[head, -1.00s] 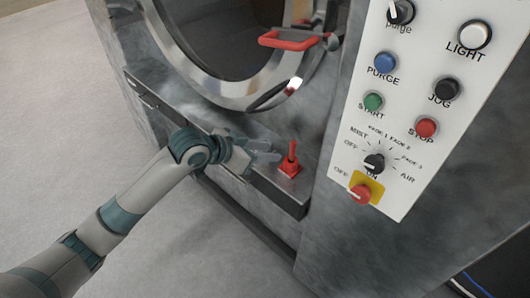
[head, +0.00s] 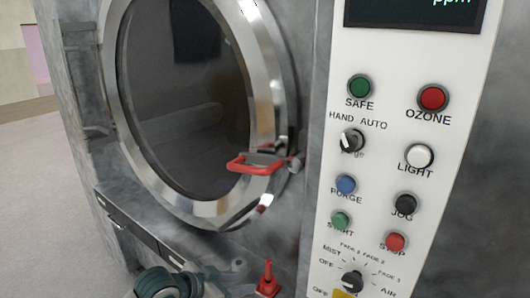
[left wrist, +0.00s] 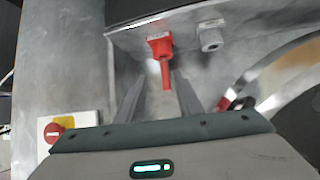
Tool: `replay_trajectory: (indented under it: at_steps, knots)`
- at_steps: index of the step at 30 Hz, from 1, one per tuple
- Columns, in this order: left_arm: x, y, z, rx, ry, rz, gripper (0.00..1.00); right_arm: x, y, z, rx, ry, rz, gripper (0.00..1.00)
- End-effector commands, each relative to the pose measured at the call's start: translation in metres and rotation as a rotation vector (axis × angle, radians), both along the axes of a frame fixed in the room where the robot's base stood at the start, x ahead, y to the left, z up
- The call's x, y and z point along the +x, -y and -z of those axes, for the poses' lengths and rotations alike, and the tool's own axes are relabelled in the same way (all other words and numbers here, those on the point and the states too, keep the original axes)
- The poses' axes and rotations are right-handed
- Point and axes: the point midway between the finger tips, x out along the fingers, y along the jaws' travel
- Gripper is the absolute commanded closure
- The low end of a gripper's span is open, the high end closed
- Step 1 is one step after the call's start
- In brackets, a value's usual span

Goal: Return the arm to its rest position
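My left arm comes in at the bottom of the head view, partly cut off by the frame edge. My left gripper (head: 228,273) is just left of a red lever (head: 267,281) on the ledge below the washer's round door. In the left wrist view, the two fingers (left wrist: 158,90) stand apart with nothing held between them. The red lever (left wrist: 161,50) shows just beyond them, its handle pointing toward the gap. Whether a finger touches it I cannot tell. My right gripper is not in view.
The round door (head: 185,100) has a red handle (head: 252,163) and looks shut. The white control panel (head: 385,130) with buttons and knobs stands to the right. A grey fitting (left wrist: 210,37) sits beside the lever. Open floor (head: 40,190) lies to the left.

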Motion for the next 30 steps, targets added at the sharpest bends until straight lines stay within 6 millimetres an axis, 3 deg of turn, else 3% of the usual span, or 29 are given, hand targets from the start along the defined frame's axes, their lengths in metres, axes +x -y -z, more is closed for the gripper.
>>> replay_trajectory:
  at_steps: [11, 21, 24, 30]
  knots:
    - [-0.088, -0.018, 0.079, 0.047, -0.130, -0.135, 0.67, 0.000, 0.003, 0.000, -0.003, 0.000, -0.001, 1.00]
    - [-0.199, -0.073, 0.145, 0.153, -0.314, -0.355, 0.67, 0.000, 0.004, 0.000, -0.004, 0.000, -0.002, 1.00]
    - [-0.232, -0.091, 0.158, 0.191, -0.370, -0.417, 0.67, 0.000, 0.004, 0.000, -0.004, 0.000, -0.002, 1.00]
    - [-0.279, -0.117, 0.171, 0.248, -0.449, -0.503, 0.67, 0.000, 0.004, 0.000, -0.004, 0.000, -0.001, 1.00]
